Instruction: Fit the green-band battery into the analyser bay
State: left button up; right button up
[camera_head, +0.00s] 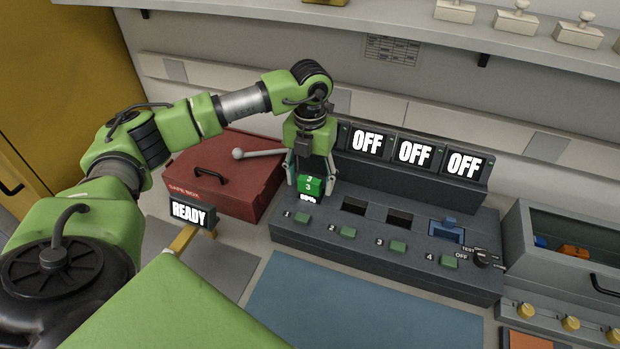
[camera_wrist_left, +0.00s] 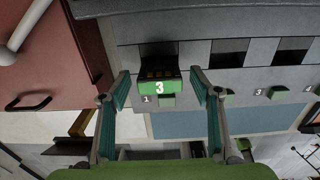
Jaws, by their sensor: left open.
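The green-band battery (camera_head: 310,186), dark with a green band marked 3, stands at the leftmost bay of the dark grey analyser (camera_head: 385,262), above the label 1. In the left wrist view the battery (camera_wrist_left: 160,88) sits between my fingers with a gap on each side. How deep it sits in the bay I cannot tell. My left gripper (camera_head: 310,184) is open around it; its two fingers also show in the left wrist view (camera_wrist_left: 162,90). Two empty dark slots, (camera_head: 354,206) and (camera_head: 399,218), lie to the right. My right gripper is not in view.
A red safe box (camera_head: 222,172) stands left of the analyser, behind a READY display (camera_head: 189,213). Three screens behind the analyser read OFF (camera_head: 367,142). A blue piece (camera_head: 446,231) is at bay 4. A blue mat (camera_head: 360,310) lies clear in front.

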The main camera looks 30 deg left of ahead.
pick_arm(q)
jog(key=shift+r, duration=0.1)
notch_tip(320, 180, up, 12)
dwell(0.4)
dwell(3.0)
